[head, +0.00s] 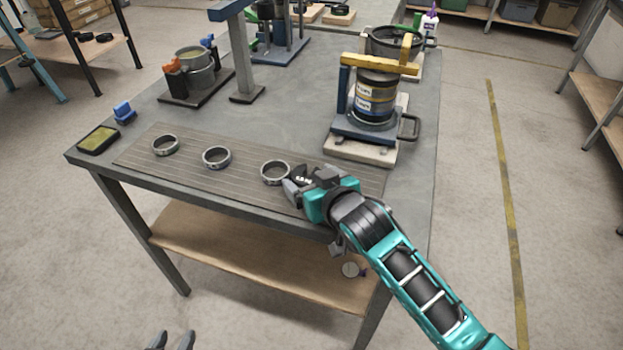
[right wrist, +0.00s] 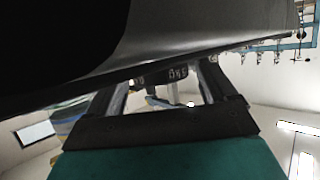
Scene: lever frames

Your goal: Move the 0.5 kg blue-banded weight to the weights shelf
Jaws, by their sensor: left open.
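My right gripper (head: 300,188) is low over the right part of the grooved mat, just right of the rightmost grey ring (head: 275,172). In the right wrist view its two fingers (right wrist: 163,92) stand apart, with a small dark shape (right wrist: 165,75) with pale marks between their tips. I cannot tell whether it is held or lies beyond. My left gripper (head: 171,341) is open and empty at the bottom edge, in front of the table. I cannot make out a blue-banded weight or identify the weights shelf with certainty.
Two more grey rings (head: 217,157) lie on the mat (head: 190,177). A blue stand with a striped canister (head: 375,97) is behind my right gripper. A wooden shelf (head: 250,262) runs under the table.

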